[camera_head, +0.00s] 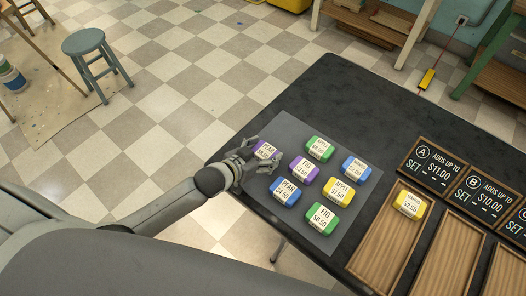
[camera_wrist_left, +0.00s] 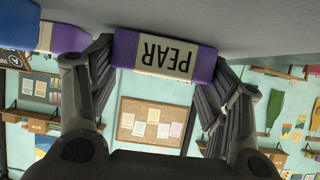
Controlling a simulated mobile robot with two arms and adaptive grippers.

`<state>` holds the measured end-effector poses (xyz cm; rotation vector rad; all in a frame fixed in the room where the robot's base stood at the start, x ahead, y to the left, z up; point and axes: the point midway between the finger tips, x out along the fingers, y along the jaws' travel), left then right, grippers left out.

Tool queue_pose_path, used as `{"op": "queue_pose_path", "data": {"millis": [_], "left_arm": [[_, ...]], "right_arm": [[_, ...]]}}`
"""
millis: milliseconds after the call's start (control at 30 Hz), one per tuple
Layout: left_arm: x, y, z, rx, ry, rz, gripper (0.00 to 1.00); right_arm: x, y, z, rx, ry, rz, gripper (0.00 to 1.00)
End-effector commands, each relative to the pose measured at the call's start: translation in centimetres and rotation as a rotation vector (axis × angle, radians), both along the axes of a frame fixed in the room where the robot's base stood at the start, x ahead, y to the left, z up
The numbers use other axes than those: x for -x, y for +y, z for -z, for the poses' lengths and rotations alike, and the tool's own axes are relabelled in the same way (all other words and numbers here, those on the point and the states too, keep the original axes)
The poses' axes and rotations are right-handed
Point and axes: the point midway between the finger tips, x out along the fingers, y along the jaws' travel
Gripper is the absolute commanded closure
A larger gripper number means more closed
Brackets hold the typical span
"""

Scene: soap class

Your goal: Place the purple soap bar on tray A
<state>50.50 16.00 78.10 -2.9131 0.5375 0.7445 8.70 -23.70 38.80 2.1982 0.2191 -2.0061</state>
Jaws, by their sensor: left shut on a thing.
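A purple soap bar (camera_head: 266,150) labelled PEAR sits at the left edge of the grey mat. My left gripper (camera_head: 255,158) is shut on it, and the left wrist view shows the same PEAR bar (camera_wrist_left: 166,56) between the two fingers. The bar appears to be still at mat level. A second purple soap bar (camera_head: 304,170), labelled FIG, lies just right of the gripper. Tray A (camera_head: 384,258) is a wooden tray on the right of the table, with a yellow soap bar (camera_head: 409,204) at its far end. My right gripper is not in view.
The grey mat (camera_head: 289,127) also holds green, blue and yellow soap bars close to my gripper. Black signs A (camera_head: 430,165) and B (camera_head: 482,196) stand behind the trays. Tray B (camera_head: 446,262) is right of tray A. Dark tabletop lies clear between mat and trays.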

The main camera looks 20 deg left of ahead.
Motion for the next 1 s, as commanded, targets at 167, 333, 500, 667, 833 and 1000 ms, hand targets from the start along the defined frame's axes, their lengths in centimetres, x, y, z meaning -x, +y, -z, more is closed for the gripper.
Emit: {"op": "queue_pose_path", "data": {"millis": [167, 333, 500, 667, 833, 1000], "left_arm": [[-0.04, -0.02, -0.06, 0.001, -0.002, 0.000, 0.56], [0.00, 0.01, 0.33, 0.000, 0.000, -0.001, 0.28], [0.00, 0.01, 0.26, 0.000, 0.000, -0.001, 0.08], [0.01, 0.01, 0.25, 0.000, 0.000, 0.000, 0.08], [0.01, 0.01, 0.17, 0.000, 0.000, 0.000, 0.08], [0.84, 0.37, -0.36, -0.001, 0.002, -0.001, 0.08]], "right_arm": [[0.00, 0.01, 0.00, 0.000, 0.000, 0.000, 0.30], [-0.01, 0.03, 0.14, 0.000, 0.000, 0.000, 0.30], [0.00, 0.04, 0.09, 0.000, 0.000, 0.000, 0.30], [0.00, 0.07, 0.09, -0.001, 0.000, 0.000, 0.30], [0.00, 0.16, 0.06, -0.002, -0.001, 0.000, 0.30], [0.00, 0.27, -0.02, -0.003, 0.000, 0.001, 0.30]]}}
